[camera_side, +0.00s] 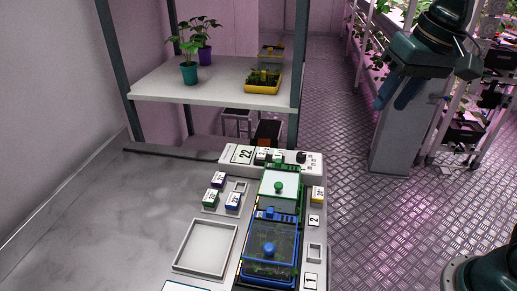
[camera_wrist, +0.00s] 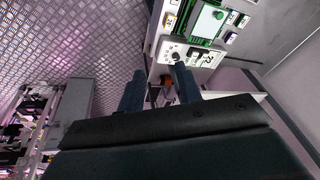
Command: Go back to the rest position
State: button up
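My gripper (camera_side: 396,100) hangs at the right of the side view, over the floor and well away from the bench. In the wrist view its two blue fingers (camera_wrist: 158,72) are apart with nothing between them. On the bench (camera_side: 120,210) stand a blue-framed clear box (camera_side: 270,262) with a blue knob and a green-framed tray (camera_side: 282,184) with a green knob. The green tray also shows at the top of the wrist view (camera_wrist: 207,24). No rest position is marked in either view.
A white panel (camera_side: 240,155) marked 22 lies behind the green tray. An empty grey tray (camera_side: 205,247) and small numbered blocks (camera_side: 233,200) lie left of the boxes. A shelf (camera_side: 210,88) holds potted plants (camera_side: 189,72) and a yellow planter (camera_side: 262,82). Plant racks stand at the right.

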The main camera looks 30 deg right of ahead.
jog(key=s+d+f+n+t, duration=0.1)
jog(key=s+f, duration=0.1)
jog(key=s, duration=0.3)
jog(key=s+d+f+n+t, duration=0.1)
jog(key=s+d+f+n, duration=0.1)
jog(key=s, duration=0.4)
jog(key=shift+s+d+f+n, duration=0.25)
jog(key=shift+f+n, duration=0.05)
jog(key=shift+f, duration=0.35)
